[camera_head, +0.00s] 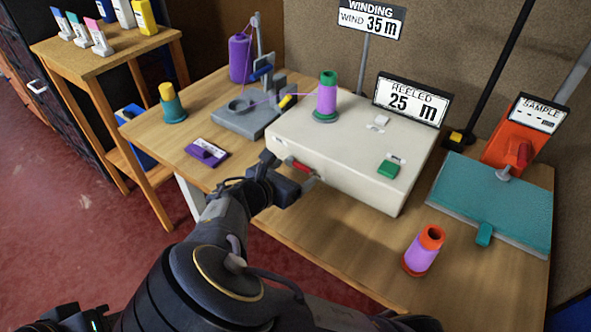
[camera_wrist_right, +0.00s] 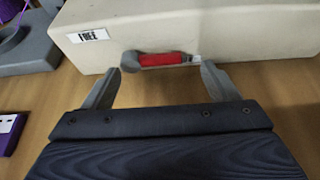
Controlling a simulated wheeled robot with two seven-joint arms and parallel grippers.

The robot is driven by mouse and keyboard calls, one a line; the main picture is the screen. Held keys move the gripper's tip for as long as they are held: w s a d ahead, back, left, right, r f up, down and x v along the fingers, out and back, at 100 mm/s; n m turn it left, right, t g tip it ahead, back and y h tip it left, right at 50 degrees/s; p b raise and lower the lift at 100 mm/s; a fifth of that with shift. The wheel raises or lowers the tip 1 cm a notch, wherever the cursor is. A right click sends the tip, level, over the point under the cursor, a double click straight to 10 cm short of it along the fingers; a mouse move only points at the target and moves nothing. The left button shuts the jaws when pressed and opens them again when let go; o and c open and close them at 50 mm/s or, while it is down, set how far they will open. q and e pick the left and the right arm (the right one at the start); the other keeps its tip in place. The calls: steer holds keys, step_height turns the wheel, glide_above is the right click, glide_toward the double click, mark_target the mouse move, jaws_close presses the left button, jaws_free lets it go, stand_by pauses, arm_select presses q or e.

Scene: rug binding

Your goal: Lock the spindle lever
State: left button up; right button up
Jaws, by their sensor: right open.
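The spindle lever (camera_head: 298,165) is a short red grip on the front face of the cream winding machine (camera_head: 350,140). In the right wrist view the lever (camera_wrist_right: 162,59) lies nearly level on a grey pivot at its left end. A white label (camera_wrist_right: 88,36) to its left reads FREE. My right gripper (camera_head: 287,178) is open just in front of the machine. In the right wrist view its two fingers (camera_wrist_right: 160,82) stand on either side of the lever, with nothing held between them. I cannot make out contact. My left gripper does not show.
A purple-wound green cone (camera_head: 327,98) stands on the machine, near a green button (camera_head: 388,169). A purple tag (camera_head: 207,152) lies left of my gripper. An orange-and-purple cone (camera_head: 423,250) stands at the right front. A teal board (camera_head: 495,205) is at the right.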

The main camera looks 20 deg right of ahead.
steer(key=v, duration=0.5)
steer(key=shift+s+a+r+p, duration=0.1)
steer(key=shift+s+a+p, duration=0.15)
steer(key=shift+p, duration=0.15)
